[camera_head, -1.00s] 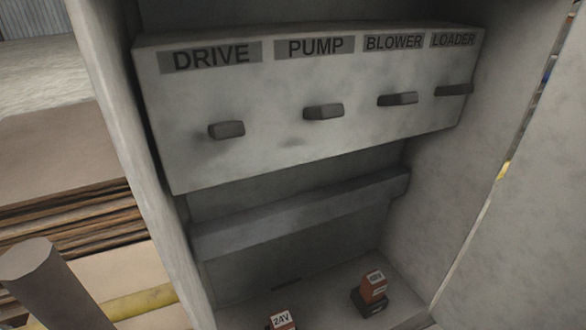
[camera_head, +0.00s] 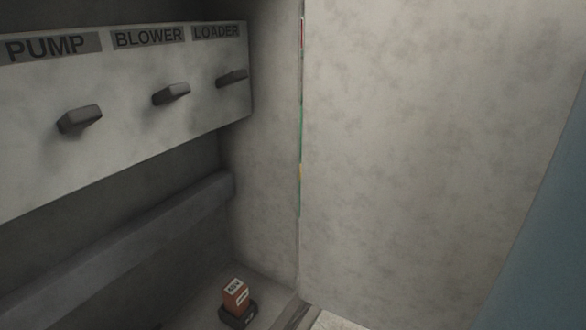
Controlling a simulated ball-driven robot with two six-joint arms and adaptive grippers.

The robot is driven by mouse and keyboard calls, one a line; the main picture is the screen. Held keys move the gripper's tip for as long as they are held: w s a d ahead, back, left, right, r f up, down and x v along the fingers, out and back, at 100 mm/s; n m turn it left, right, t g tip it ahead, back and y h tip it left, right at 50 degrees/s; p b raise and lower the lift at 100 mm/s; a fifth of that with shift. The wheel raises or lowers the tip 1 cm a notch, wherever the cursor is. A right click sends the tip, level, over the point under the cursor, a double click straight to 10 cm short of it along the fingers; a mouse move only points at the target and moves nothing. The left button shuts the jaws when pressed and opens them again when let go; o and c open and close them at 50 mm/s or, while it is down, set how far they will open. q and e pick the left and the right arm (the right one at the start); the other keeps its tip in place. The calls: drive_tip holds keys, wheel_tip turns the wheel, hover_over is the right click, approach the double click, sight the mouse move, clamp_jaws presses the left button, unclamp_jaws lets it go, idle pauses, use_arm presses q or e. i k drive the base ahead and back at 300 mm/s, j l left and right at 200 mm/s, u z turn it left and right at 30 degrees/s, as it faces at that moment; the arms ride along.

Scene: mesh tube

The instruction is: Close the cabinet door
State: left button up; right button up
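The cabinet door (camera_head: 430,150) is a large mottled grey panel that fills the right half of the head view. It stands open, and a narrow gap with coloured specks runs between it and the cabinet's right side wall (camera_head: 268,150). The cabinet's inside is exposed, with a switch panel (camera_head: 120,130) labelled PUMP, BLOWER and LOADER. Neither of my grippers shows in the view, so where they are relative to the door is hidden.
A red block (camera_head: 236,294) on a dark base sits on the cabinet floor near the right wall. A grey ledge (camera_head: 130,245) crosses below the switch panel. A plain blue surface (camera_head: 545,250) lies beyond the door's right edge. A patch of pale ground shows at the bottom.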

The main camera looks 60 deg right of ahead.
sight(431, 129)
drive_tip(key=k+l, duration=0.15)
drive_tip(key=k, duration=0.4)
drive_tip(key=k+l+u, duration=0.15)
drive_tip(key=k, duration=0.45)
drive_tip(key=k+l+u, duration=0.1)
drive_tip(key=k+l, duration=0.2)
drive_tip(key=l, duration=0.2)
drive_tip(key=k+l+u, duration=0.15)
drive_tip(key=k+l, duration=0.2)
drive_tip(key=l, duration=0.15)
drive_tip(key=i+l, duration=0.15)
drive_tip(key=l, duration=0.25)
drive_tip(key=i+l+u, duration=0.1)
drive_tip(key=l, duration=0.35)
drive_tip(key=i+l, duration=0.15)
drive_tip(key=l, duration=0.3)
drive_tip(key=j+u, duration=0.05)
